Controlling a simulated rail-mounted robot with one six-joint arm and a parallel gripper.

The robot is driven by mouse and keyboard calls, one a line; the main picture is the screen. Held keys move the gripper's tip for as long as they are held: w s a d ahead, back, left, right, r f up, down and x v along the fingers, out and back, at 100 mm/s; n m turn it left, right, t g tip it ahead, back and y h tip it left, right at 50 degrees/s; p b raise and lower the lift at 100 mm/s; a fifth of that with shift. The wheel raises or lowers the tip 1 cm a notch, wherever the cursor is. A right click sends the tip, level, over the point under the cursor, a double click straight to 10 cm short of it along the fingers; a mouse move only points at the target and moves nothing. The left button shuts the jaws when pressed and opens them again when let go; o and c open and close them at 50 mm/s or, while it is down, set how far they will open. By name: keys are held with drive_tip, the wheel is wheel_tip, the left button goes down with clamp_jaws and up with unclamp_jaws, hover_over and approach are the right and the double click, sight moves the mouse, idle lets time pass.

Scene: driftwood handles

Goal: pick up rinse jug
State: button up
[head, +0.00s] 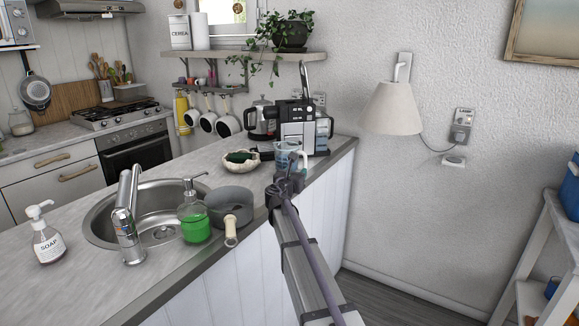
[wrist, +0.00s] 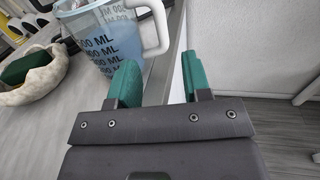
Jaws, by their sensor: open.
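The rinse jug is a clear bluish measuring jug (head: 286,156) with a white handle, standing on the counter in front of the coffee machine. In the wrist view the jug (wrist: 108,42) shows dark ML markings, and its white handle (wrist: 154,30) points to the right. My gripper (wrist: 158,75) has two green fingers, apart and empty. The fingertips are just below the jug and its handle in that picture, with nothing between them. In the head view my gripper (head: 289,180) is at the counter's right edge and hides the lower part of the jug.
A pale bowl with a green sponge (head: 240,157) sits left of the jug. A coffee machine (head: 297,125) and kettle (head: 262,120) stand behind. A grey pan (head: 230,205), green soap bottle (head: 194,215) and sink (head: 155,215) are nearer. Open floor lies right of the counter.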

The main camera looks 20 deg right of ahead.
sight(305, 164)
drive_tip(key=x, duration=0.9)
drive_tip(key=shift+w+d+f, duration=0.1)
drive_tip(key=shift+d+f, duration=0.05)
drive_tip(key=shift+f, duration=0.05)
clamp_jaws()
